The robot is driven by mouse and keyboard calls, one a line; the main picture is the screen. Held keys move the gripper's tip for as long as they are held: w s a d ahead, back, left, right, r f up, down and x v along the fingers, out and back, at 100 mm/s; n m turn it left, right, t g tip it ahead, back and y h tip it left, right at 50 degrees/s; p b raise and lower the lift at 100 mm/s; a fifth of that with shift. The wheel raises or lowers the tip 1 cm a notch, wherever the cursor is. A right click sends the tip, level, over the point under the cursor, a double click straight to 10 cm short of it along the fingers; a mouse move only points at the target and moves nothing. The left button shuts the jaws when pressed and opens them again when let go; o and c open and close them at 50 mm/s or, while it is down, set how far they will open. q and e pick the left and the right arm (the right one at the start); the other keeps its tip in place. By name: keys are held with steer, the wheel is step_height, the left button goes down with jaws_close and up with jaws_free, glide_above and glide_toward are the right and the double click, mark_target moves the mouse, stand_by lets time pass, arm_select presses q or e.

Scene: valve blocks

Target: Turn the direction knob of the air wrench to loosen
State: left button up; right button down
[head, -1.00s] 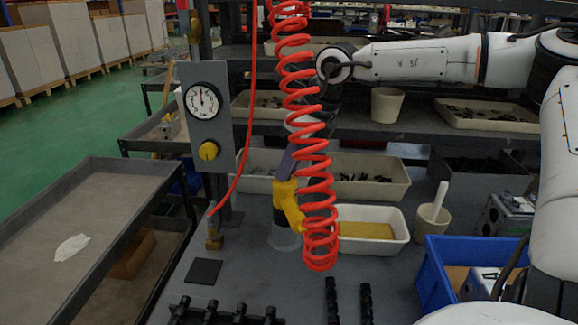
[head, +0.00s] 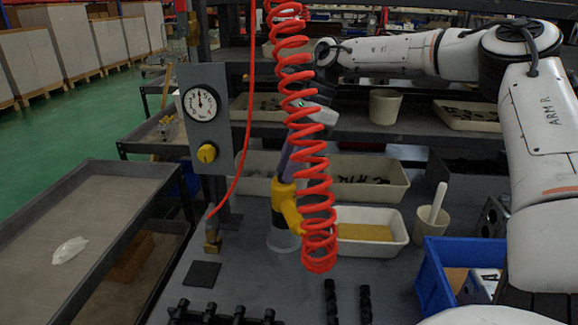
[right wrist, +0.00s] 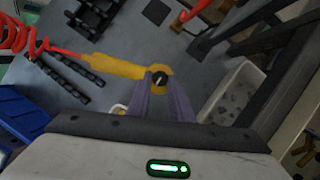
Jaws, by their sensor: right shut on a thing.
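The yellow air wrench (head: 286,205) stands nose-down in a pale round holder (head: 283,240) on the workbench, partly hidden by its red coiled hose. In the right wrist view, the yellow wrench body (right wrist: 112,65) leads to a round end with a small black knob (right wrist: 159,79) bearing a pale pointer mark. My right gripper (head: 284,172) reaches down from above, and its purple fingers (right wrist: 160,84) are shut on the knob. In the head view the coil hides part of the gripper and the knob cannot be made out. My left gripper is not in view.
The red coiled hose (head: 317,200) hangs close in front of the gripper. A gauge panel (head: 204,115) with a yellow dial stands left. Cream bins (head: 372,248), a blue crate (head: 432,270) and black fittings (head: 330,300) surround the wrench. A dark square pad (head: 202,274) lies front left.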

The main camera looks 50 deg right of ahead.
steer(key=shift+w+n+g, duration=0.15)
steer(key=shift+n+g, duration=0.45)
steer(key=shift+n, duration=1)
steer(key=c, duration=1.6)
jaws_free()
steer(key=shift+d, duration=0.1)
steer(key=v, duration=0.7)
steer(key=shift+d+r, duration=0.15)
steer(key=shift+r, duration=0.1)
